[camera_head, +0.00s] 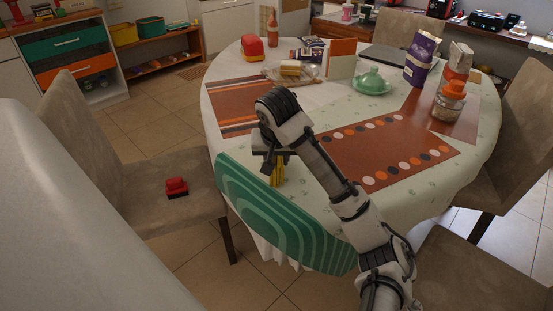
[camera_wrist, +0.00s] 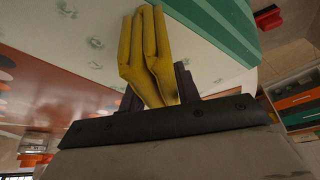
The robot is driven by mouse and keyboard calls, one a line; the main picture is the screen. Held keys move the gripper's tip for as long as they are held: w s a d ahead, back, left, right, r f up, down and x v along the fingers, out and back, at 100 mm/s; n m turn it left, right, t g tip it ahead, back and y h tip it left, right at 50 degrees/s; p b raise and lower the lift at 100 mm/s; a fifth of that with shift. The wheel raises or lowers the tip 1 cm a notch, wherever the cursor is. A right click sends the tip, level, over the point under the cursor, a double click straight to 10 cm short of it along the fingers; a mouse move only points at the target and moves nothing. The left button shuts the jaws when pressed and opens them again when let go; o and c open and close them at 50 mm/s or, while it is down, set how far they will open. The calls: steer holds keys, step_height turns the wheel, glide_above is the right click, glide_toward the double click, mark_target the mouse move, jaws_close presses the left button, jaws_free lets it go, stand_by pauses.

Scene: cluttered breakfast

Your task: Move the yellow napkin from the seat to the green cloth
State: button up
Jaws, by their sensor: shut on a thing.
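The folded yellow napkin (camera_head: 278,172) hangs down from my gripper (camera_head: 271,157) at the near left edge of the table. In the wrist view the napkin (camera_wrist: 147,50) stands out between the dark fingers of my gripper (camera_wrist: 158,88), which is shut on it. The green cloth (camera_head: 285,222), with lighter curved stripes, drapes over the near table edge just below the napkin. It also shows in the wrist view (camera_wrist: 222,25), beside the napkin. I cannot tell whether the napkin touches the cloth or table. The seat (camera_head: 160,206) at the left holds no napkin.
A red-and-black object (camera_head: 176,187) lies on the left seat. The table has a brown striped mat (camera_head: 240,108), a dotted brown mat (camera_head: 385,150), a green teapot (camera_head: 371,82), a purple package (camera_head: 421,60) and a jar (camera_head: 449,102).

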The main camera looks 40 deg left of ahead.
steer(key=shift+f, duration=0.15)
steer(key=o, duration=1)
steer(key=shift+c, duration=0.2)
